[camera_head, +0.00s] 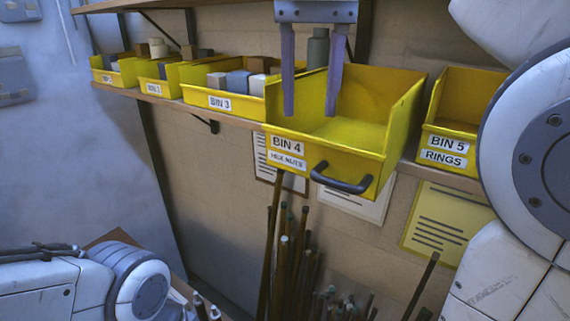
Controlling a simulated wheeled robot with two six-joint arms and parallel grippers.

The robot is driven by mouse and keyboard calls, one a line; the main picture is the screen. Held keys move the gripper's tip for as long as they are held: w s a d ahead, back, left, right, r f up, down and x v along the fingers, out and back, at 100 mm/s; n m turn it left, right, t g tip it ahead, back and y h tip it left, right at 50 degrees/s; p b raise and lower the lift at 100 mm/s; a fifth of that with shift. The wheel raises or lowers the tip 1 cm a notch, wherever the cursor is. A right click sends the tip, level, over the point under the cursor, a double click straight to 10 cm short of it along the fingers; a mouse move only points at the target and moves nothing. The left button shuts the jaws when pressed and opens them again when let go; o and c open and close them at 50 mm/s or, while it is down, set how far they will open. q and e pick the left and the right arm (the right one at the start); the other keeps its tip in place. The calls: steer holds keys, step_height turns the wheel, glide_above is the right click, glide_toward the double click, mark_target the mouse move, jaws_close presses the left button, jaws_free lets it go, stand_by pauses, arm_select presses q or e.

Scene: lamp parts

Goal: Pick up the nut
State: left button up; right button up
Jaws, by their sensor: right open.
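I cannot make out a nut in this view. The yellow bin labelled BIN 4, HEX NUTS (400,117) has a dark handle on its front and juts out past the shelf edge. The part of its floor that shows looks bare; its front wall hides the near part. My right gripper (310,112) points down over the left part of this bin. Its two fingers are apart with nothing between them, and their tips overlap the bin's opening. My left arm shows at the bottom left, but I cannot make out its gripper.
Bin 3 (193,96), with several blocks, and two smaller bins stand left on the shelf. Bin 5, labelled RINGS (449,143), is to the right. A grey-green bottle (318,48) stands behind bin 4. Several rods (290,265) stand below. Papers hang on the wall.

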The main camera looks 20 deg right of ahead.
steer(key=shift+w+d+f+b, duration=0.1)
steer(key=shift+w+f+b, duration=0.05)
steer(key=shift+f, duration=0.95)
steer(key=shift+w+a+f+b, duration=0.1)
steer(key=shift+w+f+b, duration=0.1)
steer(key=shift+f, duration=0.85)
steer(key=shift+w+d+f+b, duration=0.1)
steer(key=shift+w+f, duration=0.05)
steer(key=shift+f, duration=0.95)
jaws_close()
